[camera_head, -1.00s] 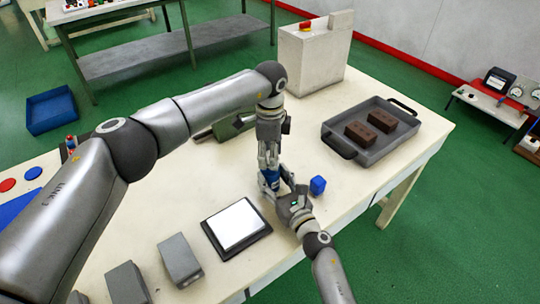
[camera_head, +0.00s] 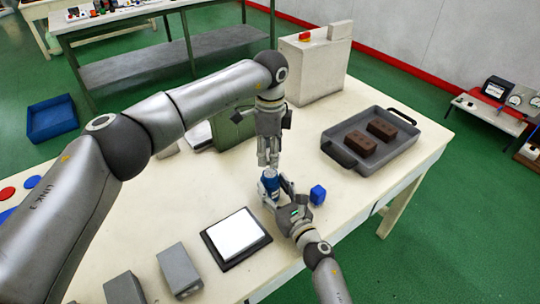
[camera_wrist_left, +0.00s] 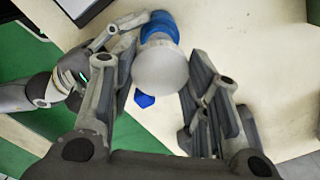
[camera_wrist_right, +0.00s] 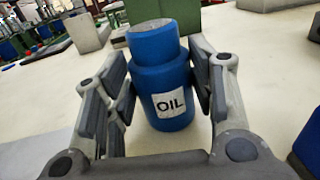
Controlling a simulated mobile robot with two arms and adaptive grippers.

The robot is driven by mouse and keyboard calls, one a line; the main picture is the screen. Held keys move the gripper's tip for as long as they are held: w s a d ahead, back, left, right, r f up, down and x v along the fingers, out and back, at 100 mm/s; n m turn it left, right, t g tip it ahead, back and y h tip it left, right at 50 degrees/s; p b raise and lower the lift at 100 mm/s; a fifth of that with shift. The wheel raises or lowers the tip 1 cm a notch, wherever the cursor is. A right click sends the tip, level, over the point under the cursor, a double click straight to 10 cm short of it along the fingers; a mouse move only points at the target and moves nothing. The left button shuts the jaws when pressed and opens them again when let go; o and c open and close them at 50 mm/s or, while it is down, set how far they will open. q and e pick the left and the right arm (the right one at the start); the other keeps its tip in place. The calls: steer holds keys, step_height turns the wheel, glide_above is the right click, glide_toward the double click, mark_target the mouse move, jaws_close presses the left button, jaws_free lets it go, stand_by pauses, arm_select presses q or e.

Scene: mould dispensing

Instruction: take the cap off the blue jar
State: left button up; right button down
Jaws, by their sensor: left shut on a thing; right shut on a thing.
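The blue jar (camera_head: 270,181), with a white OIL label in the right wrist view (camera_wrist_right: 172,95), stands upright. My right gripper (camera_head: 278,190) is shut around its sides. The jar's top shows as a flat grey disc in the right wrist view, with no left finger on it. My left gripper (camera_head: 268,162) is directly above the jar, fingers pointing down, with a small gap over it. In the left wrist view a round pale grey cap (camera_wrist_left: 160,69) sits between its fingers, with the blue jar body beyond. I cannot tell whether the jar's base touches the table.
A blue cube (camera_head: 318,194) lies just right of the right gripper. A dark-framed white plate (camera_head: 209,239) and grey blocks (camera_head: 179,269) are at the front left. A grey tray (camera_head: 333,143) with brown bricks is at the right. A green object (camera_head: 232,130) stands behind the left gripper.

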steer(key=c, duration=0.5)
jaws_free()
steer(key=shift+c, duration=0.2)
steer(key=shift+s+d, duration=0.1)
